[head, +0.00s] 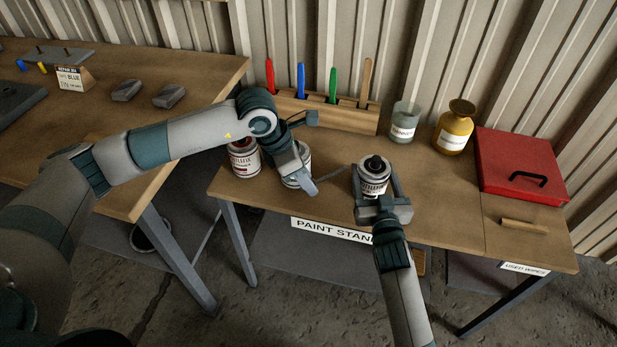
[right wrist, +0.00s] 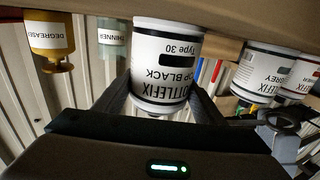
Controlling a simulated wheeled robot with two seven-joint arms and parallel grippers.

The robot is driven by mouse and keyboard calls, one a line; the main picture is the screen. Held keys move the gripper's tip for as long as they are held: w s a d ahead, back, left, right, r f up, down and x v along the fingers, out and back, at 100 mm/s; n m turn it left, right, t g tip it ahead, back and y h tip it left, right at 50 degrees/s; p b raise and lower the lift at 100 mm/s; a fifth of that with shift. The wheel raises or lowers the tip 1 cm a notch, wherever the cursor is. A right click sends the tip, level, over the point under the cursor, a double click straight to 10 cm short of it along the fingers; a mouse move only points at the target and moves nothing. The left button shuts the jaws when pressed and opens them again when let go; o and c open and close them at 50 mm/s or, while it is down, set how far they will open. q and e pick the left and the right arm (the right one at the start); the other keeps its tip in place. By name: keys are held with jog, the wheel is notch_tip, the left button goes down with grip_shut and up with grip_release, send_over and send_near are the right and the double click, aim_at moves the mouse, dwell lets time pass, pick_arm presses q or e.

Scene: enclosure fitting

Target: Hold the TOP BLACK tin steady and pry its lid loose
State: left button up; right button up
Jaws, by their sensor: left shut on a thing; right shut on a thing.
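The TOP BLACK tin (head: 372,178) is a white tin with a black knob-like top, upright on the paint stand. Its label shows upside down in the right wrist view (right wrist: 165,75). My right gripper (head: 382,196) is shut around the tin's sides, one finger on each side. My left gripper (head: 306,184) is left of the tin, shut on a thin grey pry tool (head: 334,175). The tool points right toward the upper tin; whether its tip touches the lid is too small to tell.
A red-marked tin (head: 244,160) and a grey tin (right wrist: 258,68) stand left, partly behind my left arm. Behind are a rack (head: 335,113) of coloured handles, a thinner jar (head: 404,122) and a degreaser bottle (head: 454,130). A red box (head: 520,160) stands right. Bare wood lies between.

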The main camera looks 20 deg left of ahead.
pick_arm(q)
jog(key=shift+r, duration=0.2)
jog(key=shift+r, duration=2.85)
pick_arm(e)
jog(key=o, duration=1.7)
jog(key=shift+c, duration=0.2)
jog(key=v, duration=1.2)
